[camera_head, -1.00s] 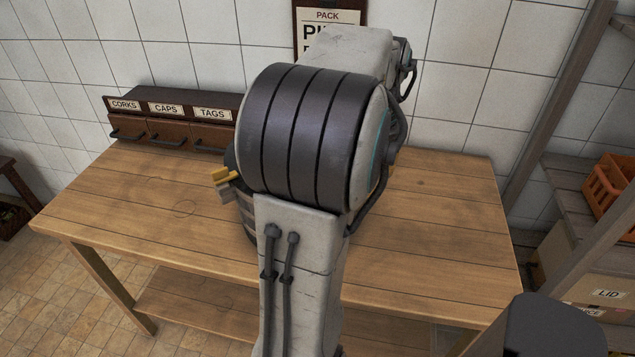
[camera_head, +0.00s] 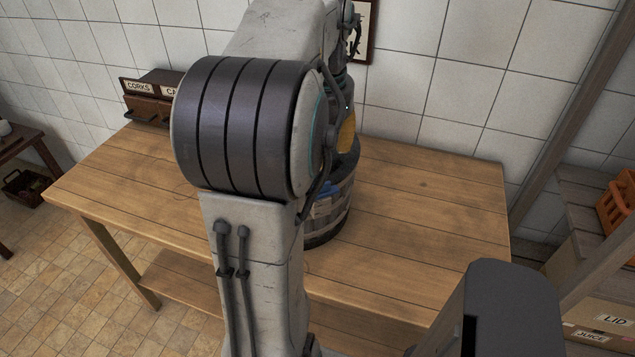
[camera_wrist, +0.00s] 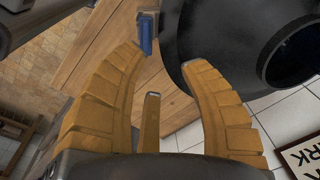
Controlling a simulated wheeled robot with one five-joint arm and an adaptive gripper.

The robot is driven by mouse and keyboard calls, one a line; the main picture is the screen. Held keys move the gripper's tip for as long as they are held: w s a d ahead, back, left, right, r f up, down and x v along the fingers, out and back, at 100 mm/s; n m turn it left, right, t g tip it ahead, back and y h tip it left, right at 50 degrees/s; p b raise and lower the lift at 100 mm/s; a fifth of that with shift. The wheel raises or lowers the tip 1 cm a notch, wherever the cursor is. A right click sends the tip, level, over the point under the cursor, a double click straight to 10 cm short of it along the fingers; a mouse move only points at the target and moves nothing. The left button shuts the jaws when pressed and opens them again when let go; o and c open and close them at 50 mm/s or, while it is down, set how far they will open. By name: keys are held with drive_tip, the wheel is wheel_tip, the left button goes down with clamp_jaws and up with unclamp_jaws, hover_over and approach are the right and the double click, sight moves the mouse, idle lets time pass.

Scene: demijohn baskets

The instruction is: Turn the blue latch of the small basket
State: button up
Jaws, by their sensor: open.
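The small basket (camera_head: 338,218) is a slatted wooden tub on the bench, partly hidden behind my arm in the head view. Its blue latch (camera_head: 325,206) shows on the near side, beside my arm. In the wrist view the blue latch (camera_wrist: 145,35) is a narrow upright piece near the top, just beyond the left fingertip. A dark rounded demijohn (camera_wrist: 215,45) fills the upper right there. My gripper (camera_wrist: 162,62) is open with its yellow fingers apart and nothing between them. One yellow finger (camera_head: 347,135) shows above the basket in the head view. Contact with the latch cannot be told.
The wooden bench (camera_head: 430,215) is clear to the right of the basket. A labelled drawer unit (camera_head: 150,100) stands at its back left. The tiled wall (camera_head: 440,80) is close behind. A shelf with an orange crate (camera_head: 617,205) and boxes stands at the right.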

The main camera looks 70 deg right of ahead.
sight(322, 193)
drive_tip(key=shift+s+a+m+y, duration=0.1)
drive_tip(key=shift+a+m+y, duration=0.3)
drive_tip(key=shift+a+m, duration=0.75)
drive_tip(key=shift+d+m, duration=0.1)
drive_tip(key=shift+m, duration=0.45)
drive_tip(key=shift+f, duration=3.7)
drive_tip(key=shift+o, duration=0.3)
clamp_jaws()
